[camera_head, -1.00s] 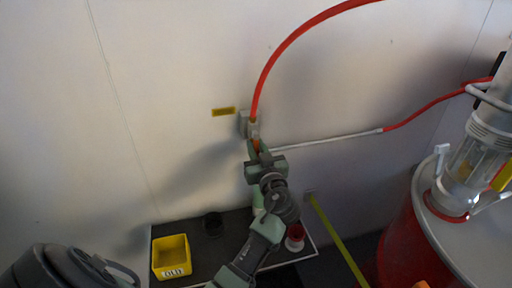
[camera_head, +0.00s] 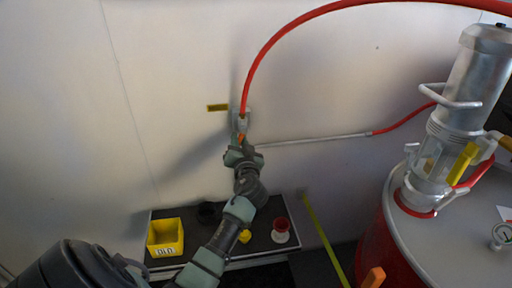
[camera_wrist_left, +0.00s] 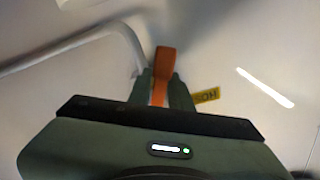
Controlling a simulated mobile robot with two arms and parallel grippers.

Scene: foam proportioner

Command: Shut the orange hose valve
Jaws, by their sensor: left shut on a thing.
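The orange valve handle (camera_wrist_left: 164,62) stands between the fingers of my left gripper (camera_wrist_left: 163,88) in the left wrist view. In the head view a small bit of the orange handle (camera_head: 241,137) shows at the tips of my left gripper (camera_head: 240,146), just below the valve body (camera_head: 241,118) on the wall. The left gripper is shut on the handle. The red hose (camera_head: 275,45) rises from the valve and arcs to the right. The fingers hide part of the handle. My right gripper is not in view.
A yellow bin (camera_head: 165,240) marked OLD, a dark round cup (camera_head: 208,213) and a red-and-white object (camera_head: 281,231) stand on the dark shelf below. A pale pipe (camera_head: 315,139) runs right along the wall. A red drum (camera_head: 372,240) with a metal pump (camera_head: 470,85) stands at right.

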